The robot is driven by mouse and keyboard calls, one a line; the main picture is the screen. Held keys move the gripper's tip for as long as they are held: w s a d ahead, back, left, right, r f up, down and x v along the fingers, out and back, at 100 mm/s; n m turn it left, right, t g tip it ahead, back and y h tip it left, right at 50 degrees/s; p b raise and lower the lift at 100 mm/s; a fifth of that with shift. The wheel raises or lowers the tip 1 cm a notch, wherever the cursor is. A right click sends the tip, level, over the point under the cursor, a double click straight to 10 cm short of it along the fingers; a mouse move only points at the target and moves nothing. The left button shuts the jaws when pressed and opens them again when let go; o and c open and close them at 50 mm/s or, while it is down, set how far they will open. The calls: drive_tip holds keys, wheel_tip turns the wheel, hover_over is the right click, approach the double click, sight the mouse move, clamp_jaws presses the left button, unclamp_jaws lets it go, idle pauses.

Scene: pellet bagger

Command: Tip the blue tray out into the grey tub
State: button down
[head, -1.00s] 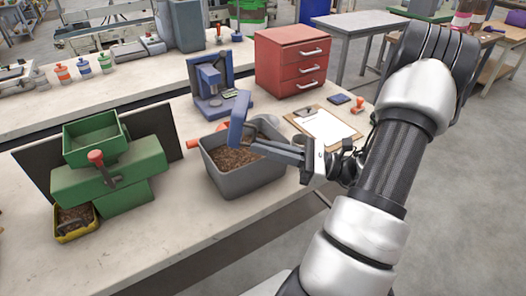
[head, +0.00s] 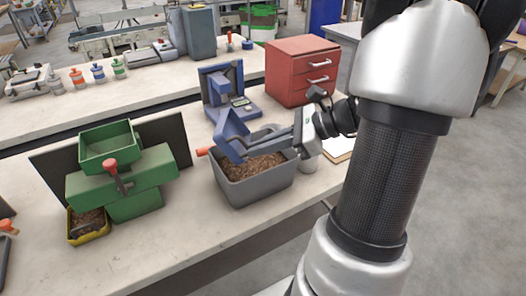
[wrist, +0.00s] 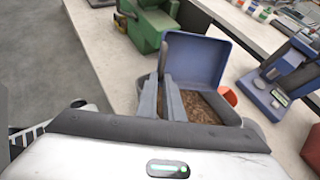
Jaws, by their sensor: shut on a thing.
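The blue tray (head: 231,137) is steeply tilted above the grey tub (head: 252,192). My gripper (head: 262,139) is shut on the tray and reaches in from the right. In the wrist view the tray (wrist: 200,58) stands beyond my gripper fingers (wrist: 170,88), its broad blue face toward the camera with no pellets showing on it. Brown pellets (head: 258,167) lie in the tub under the tray. Whether any pellets remain in the tray's hidden corners, I cannot tell.
A green machine (head: 120,180) with a yellow bin (head: 88,234) stands at left. A blue scale-like device (head: 222,95) and red drawers (head: 300,70) stand behind the tub. A clipboard (head: 338,150) lies at right.

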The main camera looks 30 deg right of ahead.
sight(216, 136)
drive_tip(key=shift+w+r+h+p, duration=0.15)
drive_tip(key=shift+r+h+p, duration=0.2)
drive_tip(key=shift+r+h, duration=0.3)
drive_tip(key=w+a+r+g+h+p, duration=0.1)
drive_tip(key=p, duration=0.2)
drive_tip(key=w+a+r+g+h+p, duration=0.1)
drive_tip(key=a+h+p, duration=0.1)
drive_tip(key=p, duration=0.1)
drive_tip(key=shift+w+a+r+g+p, duration=0.1)
drive_tip(key=shift+a+r+g+p, duration=0.1)
drive_tip(key=shift+r+g+p, duration=0.15)
drive_tip(key=w+a+h+p, duration=0.1)
drive_tip(key=p, duration=0.2)
drive_tip(key=w+a+g+h+p, duration=0.1)
drive_tip(key=a+p, duration=0.1)
drive_tip(key=p, duration=0.2)
drive_tip(key=w+a+g+h+p, duration=0.1)
drive_tip(key=p, duration=0.2)
drive_tip(key=shift+a+f+p, duration=0.2)
drive_tip(key=shift+a+p, duration=0.05)
drive_tip(key=shift+p, duration=0.05)
drive_tip(key=shift+w+a+f+h+b, duration=0.15)
drive_tip(key=shift+w+f+h+b, duration=0.1)
drive_tip(key=shift+f+b, duration=0.35)
drive_tip(key=shift+w+a+r+g+h, duration=0.15)
drive_tip(key=shift+a+g+h, duration=0.15)
drive_tip(key=shift+g, duration=0.05)
